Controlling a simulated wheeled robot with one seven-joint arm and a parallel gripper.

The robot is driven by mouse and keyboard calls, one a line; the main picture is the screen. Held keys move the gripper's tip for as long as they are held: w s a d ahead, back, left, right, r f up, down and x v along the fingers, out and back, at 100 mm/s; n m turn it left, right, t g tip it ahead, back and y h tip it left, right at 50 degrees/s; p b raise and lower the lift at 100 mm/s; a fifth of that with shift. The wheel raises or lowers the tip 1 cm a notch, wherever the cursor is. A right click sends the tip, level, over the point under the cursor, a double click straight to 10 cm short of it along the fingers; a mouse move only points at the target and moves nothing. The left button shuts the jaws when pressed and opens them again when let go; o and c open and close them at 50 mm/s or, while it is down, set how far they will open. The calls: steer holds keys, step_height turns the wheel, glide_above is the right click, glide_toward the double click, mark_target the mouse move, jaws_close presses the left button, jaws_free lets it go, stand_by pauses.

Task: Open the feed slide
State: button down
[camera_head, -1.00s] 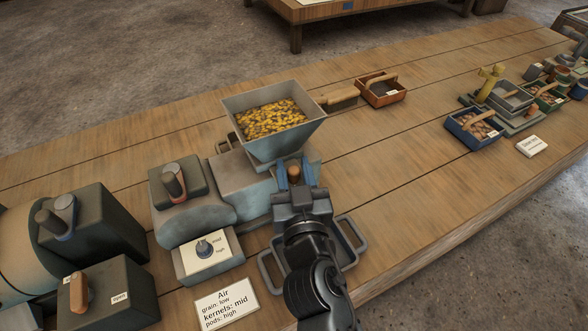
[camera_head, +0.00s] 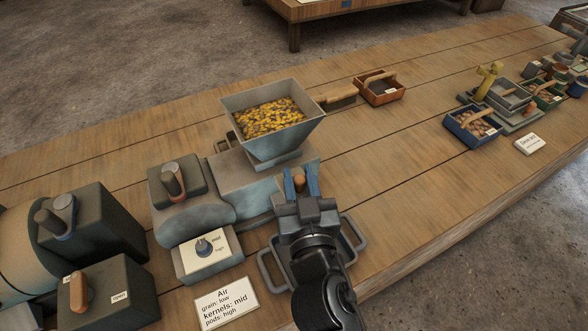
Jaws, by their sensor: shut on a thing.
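The feed hopper (camera_head: 290,137), a grey funnel of yellow kernels, stands on the grey machine body (camera_head: 238,178). My gripper (camera_head: 300,184) is in front of and below the hopper. Its blue fingers are shut on a small orange-brown knob (camera_head: 299,181), which looks like the handle of the feed slide. The slide itself is mostly hidden by the gripper and the hopper base, so I cannot tell how far it is out.
A tray with metal handles (camera_head: 350,246) lies under my gripper. A brush (camera_head: 338,98) and a red basket (camera_head: 381,90) lie behind.

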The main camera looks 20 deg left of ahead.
mark_target(301, 187)
steer(key=shift+s+d, duration=0.1)
steer(key=c, duration=1)
jaws_free()
steer(key=shift+o, duration=0.2)
steer(key=shift+s, duration=0.1)
steer(key=b+v, duration=0.1)
steer(key=v, duration=0.5)
steer(key=shift+s+d+f, duration=0.1)
steer(key=shift+s+d, duration=0.05)
steer(key=shift+s, duration=0.05)
steer(key=shift+s+d, duration=0.25)
steer(key=shift+s, duration=0.25)
